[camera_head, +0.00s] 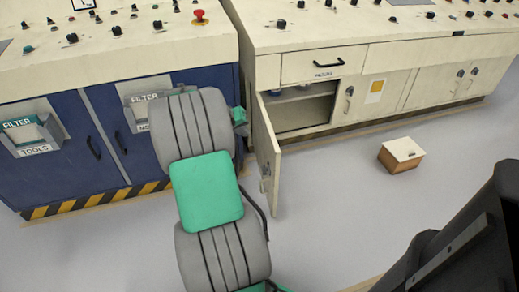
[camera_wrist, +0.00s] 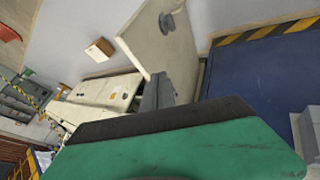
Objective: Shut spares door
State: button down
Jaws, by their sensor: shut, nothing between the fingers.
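The cream cabinet door (camera_head: 266,150) stands swung wide open, edge-on in the head view, with a latch handle (camera_head: 266,172) low on it. I cannot read any label on it. The open compartment (camera_head: 305,108) shows behind it, with a shelf and a few small items. In the wrist view the cream door panel (camera_wrist: 160,50) stands tilted just beyond my gripper (camera_wrist: 157,92). Its grey fingers are shut and empty, close to the panel's lower part; I cannot tell whether they touch it. In the head view my arm hides the fingers.
A blue cabinet (camera_head: 100,150) with filter holders stands left, behind my arm. A drawer (camera_head: 322,65) sits above the open compartment, and closed cream doors (camera_head: 440,85) continue right. A small wooden box (camera_head: 401,155) lies on the floor to the right. The grey floor around it is clear.

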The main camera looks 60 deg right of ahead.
jog(key=b, duration=0.3)
send_near(270, 141)
notch_tip(270, 141, down, 5)
jog(key=w, duration=0.3)
jog(key=s+d, duration=0.3)
jog(key=shift+s+r, duration=0.2)
jog(key=shift+r, duration=0.2)
jog(key=shift+s, duration=0.1)
